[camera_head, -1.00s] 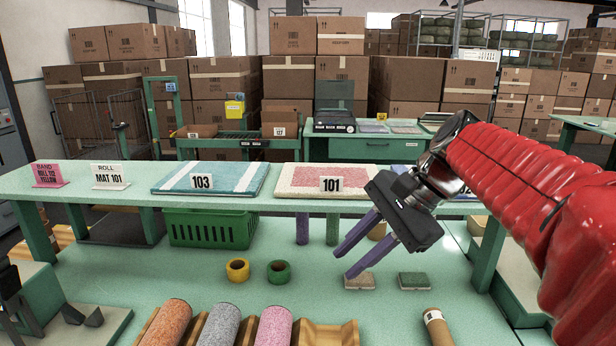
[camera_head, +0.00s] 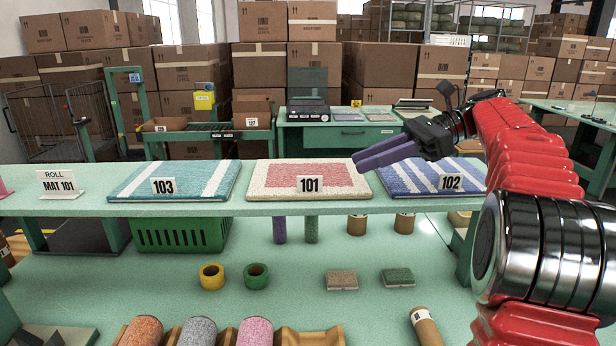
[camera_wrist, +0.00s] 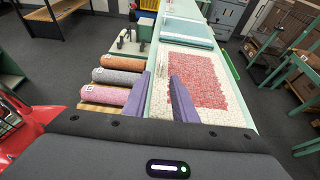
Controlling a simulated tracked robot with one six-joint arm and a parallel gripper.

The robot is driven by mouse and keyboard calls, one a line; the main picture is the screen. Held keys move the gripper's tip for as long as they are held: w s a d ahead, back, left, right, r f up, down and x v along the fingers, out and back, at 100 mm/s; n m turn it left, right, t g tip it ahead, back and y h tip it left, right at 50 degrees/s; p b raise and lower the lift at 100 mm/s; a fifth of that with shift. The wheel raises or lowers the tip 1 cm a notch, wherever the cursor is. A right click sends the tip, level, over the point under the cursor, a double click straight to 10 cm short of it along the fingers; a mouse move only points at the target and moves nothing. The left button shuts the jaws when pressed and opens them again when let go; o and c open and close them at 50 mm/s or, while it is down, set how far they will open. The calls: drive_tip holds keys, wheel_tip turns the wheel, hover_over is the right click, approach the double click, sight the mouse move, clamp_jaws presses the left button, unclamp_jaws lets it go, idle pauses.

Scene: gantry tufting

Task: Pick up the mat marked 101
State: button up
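The mat marked 101 (camera_head: 300,175) lies flat on the green shelf, cream with a red-pink centre and a white 101 card at its front edge. It also shows in the wrist view (camera_wrist: 205,82), just beyond my fingers. Mat 103 (camera_head: 170,180), teal with white stripes, lies to its left. Mat 102 (camera_head: 425,180), blue and white, lies to its right. My gripper (camera_head: 357,162) points left, at the right end of mat 101, and seems a little above it. In the wrist view its two purple fingers (camera_wrist: 168,98) are apart with nothing between them.
The shelf (camera_head: 90,206) stands above a lower bench. On the bench are a yellow tape roll (camera_head: 211,277), a green tape roll (camera_head: 256,276), two small blocks and several yarn-like rolls. A sign (camera_head: 61,186) reads ROLL MAT 101. A green crate (camera_head: 180,234) sits under the shelf.

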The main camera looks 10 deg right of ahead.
approach(306, 192)
drive_tip(key=shift+w+a+r, duration=0.1)
drive_tip(key=shift+w+a, duration=0.1)
drive_tip(key=shift+a, duration=0.9)
drive_tip(key=shift+w+a, duration=0.2)
drive_tip(key=shift+a, duration=0.85)
drive_tip(key=shift+x, duration=2.65)
drive_tip(key=shift+w+r, duration=0.15)
drive_tip(key=shift+r, duration=0.05)
clamp_jaws()
